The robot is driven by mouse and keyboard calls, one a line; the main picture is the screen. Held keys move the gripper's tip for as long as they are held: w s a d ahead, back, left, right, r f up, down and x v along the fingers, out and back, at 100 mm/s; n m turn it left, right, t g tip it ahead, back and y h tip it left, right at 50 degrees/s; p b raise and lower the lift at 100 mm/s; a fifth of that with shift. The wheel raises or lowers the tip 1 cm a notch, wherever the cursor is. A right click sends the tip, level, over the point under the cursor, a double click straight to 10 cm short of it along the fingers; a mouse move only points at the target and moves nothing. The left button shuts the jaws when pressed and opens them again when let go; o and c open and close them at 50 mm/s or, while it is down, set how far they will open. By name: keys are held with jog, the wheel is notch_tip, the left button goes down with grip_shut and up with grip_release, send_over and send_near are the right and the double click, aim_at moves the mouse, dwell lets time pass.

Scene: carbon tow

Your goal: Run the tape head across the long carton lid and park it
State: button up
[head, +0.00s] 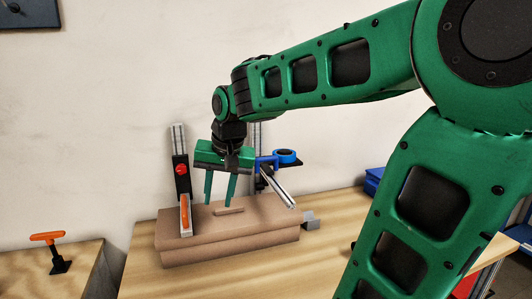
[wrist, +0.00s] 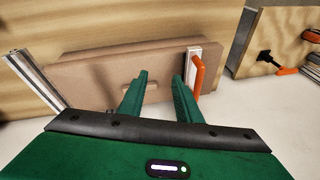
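The long brown carton (head: 240,248) lies on the wooden table, with a small raised brown strip (head: 230,211) on its lid. A blue part with a ring-shaped roll (head: 285,156), perhaps the tape head, sits on a dark plate behind and right of my gripper. A metal rail (head: 278,188) slants below it. An orange handle (head: 185,214) stands at the carton's left end, on a metal post (head: 178,145) with a red knob. My gripper (head: 218,201) is open and empty, fingers down above the lid. The wrist view shows the orange handle (wrist: 199,76) right of the fingers, apart from them.
A grey bracket (head: 311,223) sticks out at the carton's right end. A second wooden table (head: 30,275) at left bears an orange-handled tool (head: 47,239). Blue bins (head: 373,180) stand at the right. The table front before the carton is clear.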

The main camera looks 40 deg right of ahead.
jog(key=w+d+r+m, duration=0.2)
jog(key=d+r+m, duration=0.5)
jog(key=d+r, duration=0.1)
jog(key=m+g, duration=0.2)
jog(key=m, duration=0.6)
send_near(269, 158)
jog(key=shift+h, duration=0.4)
jog(key=f, duration=0.2)
jog(key=w+f, duration=0.1)
jog(key=f, duration=0.4)
jog(key=shift+w+f, duration=0.3)
jog(key=shift+w, duration=0.05)
grip_shut()
